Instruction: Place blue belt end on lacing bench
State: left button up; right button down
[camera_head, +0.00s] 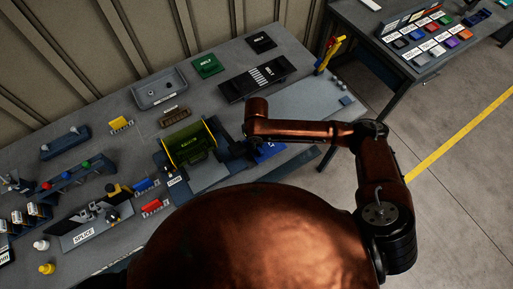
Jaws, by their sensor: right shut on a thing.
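A blue piece with a white mark, likely the blue belt end (267,150), shows at the table's front edge, partly hidden by my arm. My left gripper is not in view.
The grey table (221,57) holds a grey tray (160,90), green and black labelled plates, a black striped plate (258,78) and a SPLICE fixture (88,222). Small coloured parts crowd the left. A second table (401,70) with coloured blocks stands at the upper right. Floor lies between.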

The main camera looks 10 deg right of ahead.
jog(key=shift+w+f, duration=0.1)
jog(key=shift+f, duration=1.55)
jog(key=shift+f, duration=0.1)
jog(key=c, duration=1.9)
grip_release()
jog(key=shift+c, duration=0.2)
jog(key=r, duration=1.2)
jog(key=shift+s+a+r, duration=0.1)
jog(key=shift+s, duration=0.1)
jog(key=shift+r, duration=0.1)
